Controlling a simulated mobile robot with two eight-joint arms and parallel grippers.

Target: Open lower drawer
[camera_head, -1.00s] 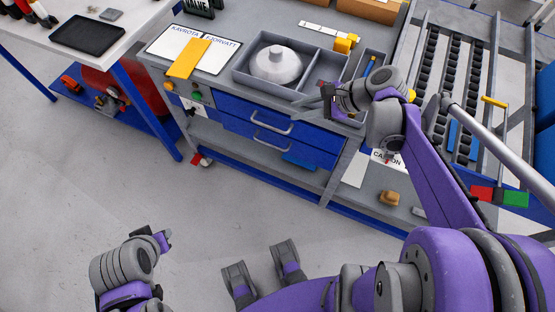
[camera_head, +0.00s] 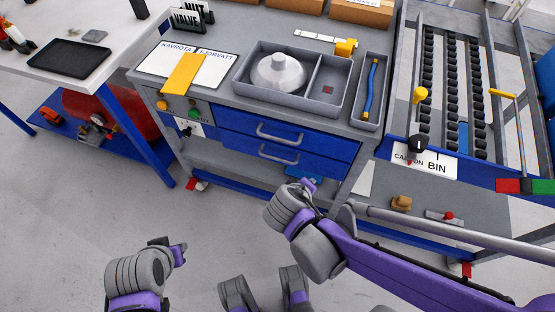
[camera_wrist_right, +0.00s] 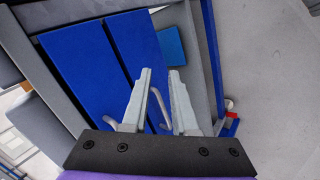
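The blue lower drawer (camera_head: 325,164) is under the blue upper drawer (camera_head: 325,145) in the workbench; both look closed. The grey handle (camera_head: 279,155) of the lower drawer is clear in the head view. My right gripper (camera_head: 307,184) is in front of the bench, below and right of that handle and apart from it. In the right wrist view the gripper's fingers (camera_wrist_right: 160,72) are apart and empty, with the lower handle (camera_wrist_right: 159,107) seen behind the gap between them. My left gripper (camera_head: 179,253) is low at the left, far from the drawers; its fingers are too small to read.
On the bench top are a grey tray (camera_head: 240,83) with a domed part, a yellow strip (camera_head: 184,74) and a sign. A lower shelf holds a blue item (camera_wrist_right: 172,45). A roller rack (camera_head: 450,100) stands at the right. The floor before the bench is clear.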

